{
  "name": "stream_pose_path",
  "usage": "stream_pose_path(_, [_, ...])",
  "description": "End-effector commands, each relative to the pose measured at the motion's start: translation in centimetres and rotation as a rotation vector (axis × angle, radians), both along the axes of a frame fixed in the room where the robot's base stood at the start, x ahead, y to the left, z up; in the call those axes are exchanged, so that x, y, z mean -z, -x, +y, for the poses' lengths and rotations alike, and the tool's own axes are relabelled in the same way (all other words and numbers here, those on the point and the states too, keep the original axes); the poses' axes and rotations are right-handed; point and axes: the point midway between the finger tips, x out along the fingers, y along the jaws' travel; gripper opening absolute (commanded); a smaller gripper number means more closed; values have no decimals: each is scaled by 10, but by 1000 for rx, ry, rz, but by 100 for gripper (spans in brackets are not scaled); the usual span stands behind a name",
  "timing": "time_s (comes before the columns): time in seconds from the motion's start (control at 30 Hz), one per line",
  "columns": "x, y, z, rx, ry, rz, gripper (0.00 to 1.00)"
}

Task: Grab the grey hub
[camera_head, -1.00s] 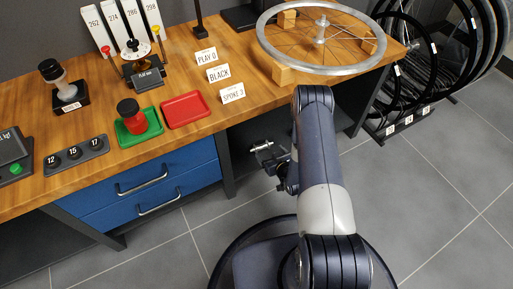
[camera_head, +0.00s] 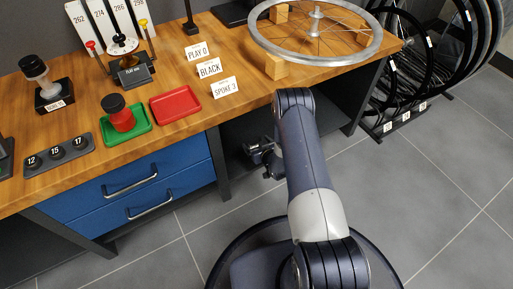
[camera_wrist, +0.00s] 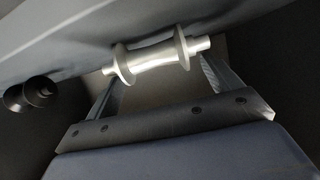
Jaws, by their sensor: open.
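The grey hub (camera_wrist: 150,60) is a silver spool with two round flanges and short axle ends, in the upper middle of the wrist view. My gripper (camera_wrist: 160,66) is open, with one finger near each end of the hub. Contact between fingers and hub cannot be told. In the head view my arm hides most of the gripper; a small metallic shape (camera_head: 260,148) shows beside the arm under the bench, and I cannot tell if it is the hub or part of my gripper.
A dark spool-shaped part (camera_wrist: 38,93) lies left of my gripper in the wrist view. The wooden bench (camera_head: 215,120) overhangs this spot, with blue drawers (camera_head: 130,190) at left. A wheel rim (camera_head: 290,58) rests on top; more wheels (camera_head: 410,60) stand at right.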

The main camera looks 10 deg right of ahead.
Motion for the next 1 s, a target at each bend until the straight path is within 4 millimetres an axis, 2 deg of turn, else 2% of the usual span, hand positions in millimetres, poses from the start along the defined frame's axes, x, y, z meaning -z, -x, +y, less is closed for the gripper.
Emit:
stream_pose_path(0.07, [0,0,0,0,0,0,83])
stream_pose_path(0.67, [0,1,0,0,0,0,34])
stream_pose_path(0.87, [-1,0,0,0,0,-1,33])
stream_pose_path(1.0, [-13,0,0,0,0,-2,33])
